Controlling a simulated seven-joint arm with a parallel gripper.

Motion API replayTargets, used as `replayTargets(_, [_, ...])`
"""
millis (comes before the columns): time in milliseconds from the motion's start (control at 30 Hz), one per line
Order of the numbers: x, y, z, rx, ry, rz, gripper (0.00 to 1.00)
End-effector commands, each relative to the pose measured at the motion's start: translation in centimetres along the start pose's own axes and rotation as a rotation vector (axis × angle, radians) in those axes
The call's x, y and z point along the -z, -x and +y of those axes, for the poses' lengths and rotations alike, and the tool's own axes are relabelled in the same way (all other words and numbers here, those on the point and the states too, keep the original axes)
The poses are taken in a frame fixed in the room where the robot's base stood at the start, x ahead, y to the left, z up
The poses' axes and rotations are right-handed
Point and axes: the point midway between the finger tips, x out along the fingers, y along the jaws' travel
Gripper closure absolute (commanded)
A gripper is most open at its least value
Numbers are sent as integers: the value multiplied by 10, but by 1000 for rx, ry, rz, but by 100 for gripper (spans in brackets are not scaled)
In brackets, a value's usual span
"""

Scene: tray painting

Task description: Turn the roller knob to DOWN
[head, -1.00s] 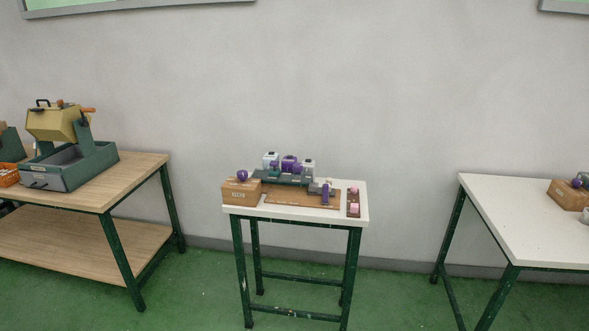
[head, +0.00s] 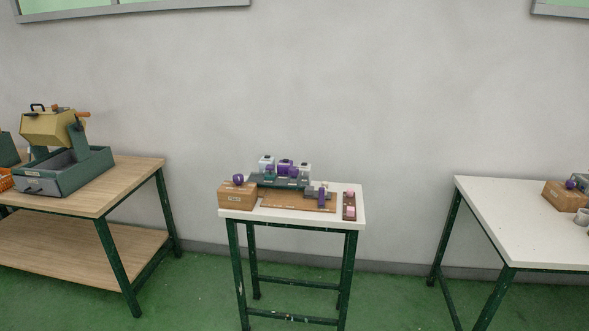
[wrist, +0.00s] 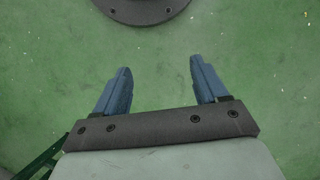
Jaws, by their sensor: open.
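A purple knob (head: 238,179) sits on top of a brown box (head: 237,196) at the left end of the small white table (head: 290,216). The box has a pale label on its front, too small to read. Which way the knob points cannot be told from here. A purple upright piece (head: 322,196), perhaps a roller, stands by the brown board. My gripper (wrist: 160,73) is open and empty in the wrist view, above the green floor, with no task object near its fingers. It does not show in the head view.
A wooden bench (head: 120,180) stands left, another white table (head: 520,220) right.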

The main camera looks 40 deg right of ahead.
Motion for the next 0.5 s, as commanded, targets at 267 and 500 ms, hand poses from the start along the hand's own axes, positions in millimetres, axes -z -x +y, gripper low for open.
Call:
replayTargets(267, [80,77,18,57,-38,108,28])
replayTargets(500, [134,154,42,101,-69,200,28])
